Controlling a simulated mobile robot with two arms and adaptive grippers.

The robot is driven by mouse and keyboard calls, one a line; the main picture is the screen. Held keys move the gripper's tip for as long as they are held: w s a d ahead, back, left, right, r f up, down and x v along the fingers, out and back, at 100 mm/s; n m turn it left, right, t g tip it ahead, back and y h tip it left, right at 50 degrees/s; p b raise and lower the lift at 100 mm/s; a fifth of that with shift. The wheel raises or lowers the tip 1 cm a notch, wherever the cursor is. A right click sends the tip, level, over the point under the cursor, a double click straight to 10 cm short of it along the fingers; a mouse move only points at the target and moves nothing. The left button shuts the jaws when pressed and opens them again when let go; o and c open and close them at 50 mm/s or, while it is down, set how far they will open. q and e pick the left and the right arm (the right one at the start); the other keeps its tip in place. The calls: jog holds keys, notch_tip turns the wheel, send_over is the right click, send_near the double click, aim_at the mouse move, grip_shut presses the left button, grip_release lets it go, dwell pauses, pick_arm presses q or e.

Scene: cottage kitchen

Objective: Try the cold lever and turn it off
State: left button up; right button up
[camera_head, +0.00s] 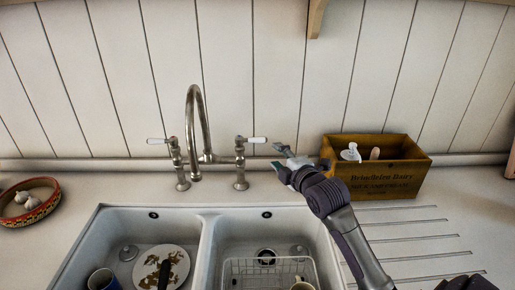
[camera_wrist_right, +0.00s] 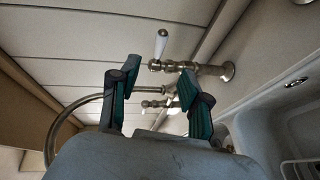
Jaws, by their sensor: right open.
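A metal tap with a tall curved spout (camera_head: 193,120) stands behind the sink, with a white-handled lever on each side. The right lever (camera_head: 255,140) points right and the left lever (camera_head: 157,141) points left. No cold marking is legible. My right gripper (camera_head: 278,157) is to the right of the right lever and slightly lower in the picture, apart from it. In the right wrist view its two fingers are spread and empty, with the nearer lever (camera_wrist_right: 161,44) beyond the tips. No running water shows at the spout. My left gripper is out of view.
The double sink (camera_head: 208,240) holds a plate (camera_head: 160,268), a blue mug (camera_head: 103,279) and a wire rack (camera_head: 268,271). A wooden box (camera_head: 380,181) stands right of my gripper. A patterned bowl (camera_head: 48,207) with garlic sits at left. Counter between them is mostly clear.

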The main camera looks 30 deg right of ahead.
aim_at(259, 141)
jog(key=p+x, duration=0.3)
jog(key=x, duration=0.9)
jog(key=shift+w, duration=0.25)
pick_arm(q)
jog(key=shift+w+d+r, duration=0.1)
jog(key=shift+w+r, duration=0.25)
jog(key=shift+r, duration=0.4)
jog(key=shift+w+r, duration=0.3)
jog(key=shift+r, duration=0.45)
pick_arm(e)
jog(key=shift+w+d+f, duration=0.15)
jog(key=shift+w, duration=0.45)
grip_shut()
